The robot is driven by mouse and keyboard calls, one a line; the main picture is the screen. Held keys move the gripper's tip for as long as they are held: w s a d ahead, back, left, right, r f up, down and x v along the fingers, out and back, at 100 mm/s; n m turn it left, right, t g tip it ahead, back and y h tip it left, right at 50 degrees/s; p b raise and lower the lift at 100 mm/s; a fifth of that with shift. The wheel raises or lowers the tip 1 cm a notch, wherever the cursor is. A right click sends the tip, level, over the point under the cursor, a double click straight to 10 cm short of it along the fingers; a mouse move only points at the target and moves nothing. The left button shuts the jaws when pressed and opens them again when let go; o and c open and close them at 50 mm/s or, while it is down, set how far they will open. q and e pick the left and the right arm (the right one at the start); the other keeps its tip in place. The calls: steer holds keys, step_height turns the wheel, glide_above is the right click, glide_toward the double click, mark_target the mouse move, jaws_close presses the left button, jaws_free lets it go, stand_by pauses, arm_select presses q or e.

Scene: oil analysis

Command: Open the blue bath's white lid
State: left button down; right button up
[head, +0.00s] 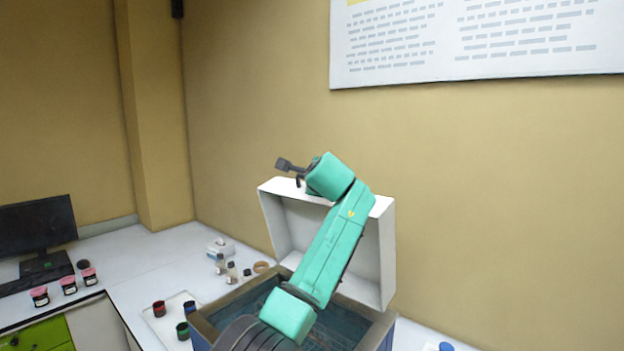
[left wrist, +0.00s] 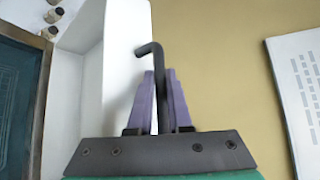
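The white lid (head: 374,262) of the bath stands raised, tilted up at the back of the bath, with its hollow inside facing me. The bath (head: 232,301) has a brown-grey rim, blue sides and a dark blue-green inside. My left arm crosses in front of both and hides part of them. My left gripper (head: 289,165) is at the lid's upper left edge. In the left wrist view, its purple fingers (left wrist: 160,105) are closed around a black bent handle (left wrist: 157,62) beside the white lid (left wrist: 118,65). My right gripper is out of view.
Left of the bath, a white tray (head: 153,318) holds red, blue and green-marked jars. Small bottles (head: 232,270) and a tan ring (head: 262,267) stand behind. A monitor (head: 36,226) and several pink-lidded jars are at far left. The wall is close behind the lid.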

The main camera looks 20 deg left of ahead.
arm_select(q)
steer(key=c, duration=0.8)
jaws_free()
steer(key=shift+w+f, duration=0.1)
steer(key=shift+f, duration=0.1)
steer(key=shift+c, duration=0.2)
steer(key=b+v, duration=0.8)
steer(key=v, duration=0.7)
steer(key=shift+r+b, duration=0.2)
steer(key=shift+b, duration=0.1)
steer(key=shift+w, duration=0.15)
steer(key=shift+f, duration=0.1)
